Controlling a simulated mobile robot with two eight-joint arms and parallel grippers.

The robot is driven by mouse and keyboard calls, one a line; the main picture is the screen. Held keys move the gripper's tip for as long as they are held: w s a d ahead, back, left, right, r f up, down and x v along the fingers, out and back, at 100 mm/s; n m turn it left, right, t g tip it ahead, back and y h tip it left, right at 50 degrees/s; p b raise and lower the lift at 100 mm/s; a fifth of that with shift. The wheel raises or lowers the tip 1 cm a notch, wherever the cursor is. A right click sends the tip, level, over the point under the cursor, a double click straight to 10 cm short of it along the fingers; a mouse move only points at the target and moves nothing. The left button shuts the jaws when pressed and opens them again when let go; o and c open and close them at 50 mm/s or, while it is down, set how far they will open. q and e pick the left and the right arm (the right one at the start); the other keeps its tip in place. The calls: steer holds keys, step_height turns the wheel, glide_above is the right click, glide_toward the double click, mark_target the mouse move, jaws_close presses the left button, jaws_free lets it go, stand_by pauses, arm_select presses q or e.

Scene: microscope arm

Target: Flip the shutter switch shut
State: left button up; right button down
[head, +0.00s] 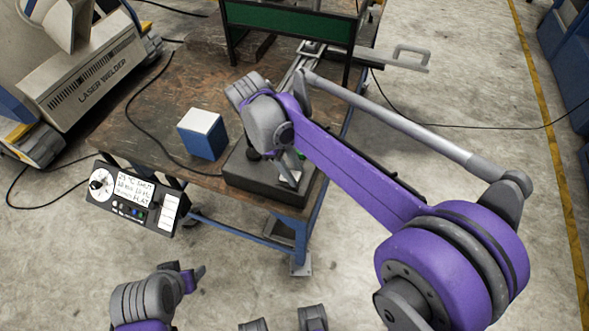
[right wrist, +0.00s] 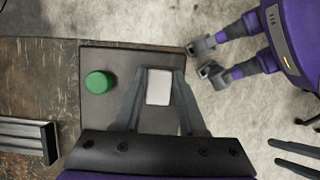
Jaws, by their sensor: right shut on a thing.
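The switch box is a dark flat box (head: 240,171) near the table's front edge, below the middle of the head view. In the right wrist view the dark box (right wrist: 120,62) carries a round green button (right wrist: 99,82) and a pale grey block, the switch lever (right wrist: 159,88). My right gripper (head: 288,172) reaches down over the box. In the right wrist view its fingers (right wrist: 158,100) are shut on the pale lever. The lever's tilt is hard to tell. My left gripper (head: 188,273) hangs low at lower left, away from the box; its finger gap is unclear.
A blue box with a white top (head: 203,134) stands left of the switch box. A control panel (head: 131,197) hangs at the table's front left. A green screen (head: 290,32) stands at the back. A laser welder (head: 85,75) stands at upper left. Cables cross the table.

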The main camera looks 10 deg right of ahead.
steer(key=shift+c, duration=2.4)
jaws_free()
steer(key=p+v, duration=0.1)
steer(key=v, duration=1)
steer(key=shift+d, duration=0.1)
steer(key=s+d+f+m+t+y+p, duration=0.2)
steer(key=s+d+f+m+t+p, duration=0.1)
steer(key=s, duration=0.5)
steer(key=s+d+f+m+t+y+p, duration=0.1)
steer(key=s+d+f+m+t+p, duration=0.2)
steer(key=s+d+f+m+t, duration=0.2)
steer(key=s+d+m, duration=0.2)
steer(key=s+m, duration=0.1)
steer(key=s, duration=0.1)
steer(key=shift+d+f+y, duration=0.35)
steer(key=shift+d+y, duration=0.05)
